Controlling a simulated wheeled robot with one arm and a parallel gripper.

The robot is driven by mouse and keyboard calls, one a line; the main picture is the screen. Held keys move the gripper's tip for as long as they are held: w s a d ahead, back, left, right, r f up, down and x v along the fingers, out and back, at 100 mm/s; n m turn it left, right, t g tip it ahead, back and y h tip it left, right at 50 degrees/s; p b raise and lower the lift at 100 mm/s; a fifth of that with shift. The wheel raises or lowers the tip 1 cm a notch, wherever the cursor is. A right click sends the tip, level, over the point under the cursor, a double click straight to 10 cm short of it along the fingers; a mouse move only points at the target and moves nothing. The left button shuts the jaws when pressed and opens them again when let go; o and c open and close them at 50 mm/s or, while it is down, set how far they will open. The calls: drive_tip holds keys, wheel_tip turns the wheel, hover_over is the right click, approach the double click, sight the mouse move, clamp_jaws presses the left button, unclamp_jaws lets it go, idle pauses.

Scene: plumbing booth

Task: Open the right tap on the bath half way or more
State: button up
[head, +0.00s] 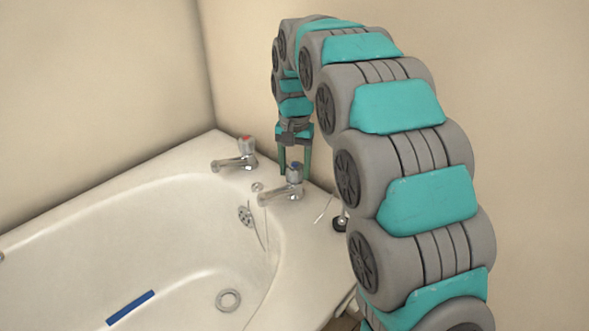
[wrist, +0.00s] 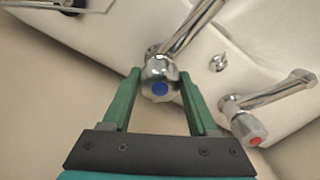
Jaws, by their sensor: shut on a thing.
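The right tap (head: 282,191) stands on the bath rim and has a chrome spout and a knob with a blue cap. In the wrist view its knob (wrist: 160,80) sits between the two green fingers. My gripper (head: 296,168) reaches down from above, with one finger on each side of the knob. My gripper (wrist: 159,84) is shut on the knob. The left tap, with a red cap (head: 246,144), stands farther left on the rim, apart from my gripper. It also shows at the right of the wrist view (wrist: 250,128).
The white bath (head: 150,215) fills the lower left, with a drain (head: 228,300), an overflow fitting (head: 245,216) and a blue strip (head: 131,307) inside. Beige walls (head: 100,70) rise close behind the taps. The space above the basin is clear.

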sight(295, 165)
drive_tip(key=n, duration=0.7)
drive_tip(key=shift+b, duration=0.3)
drive_tip(key=n, duration=0.3)
drive_tip(key=shift+n, duration=0.4)
drive_tip(key=shift+w+n, duration=0.1)
drive_tip(key=shift+n, duration=1.8)
drive_tip(key=o, duration=1.4)
drive_tip(key=shift+r, duration=3.9)
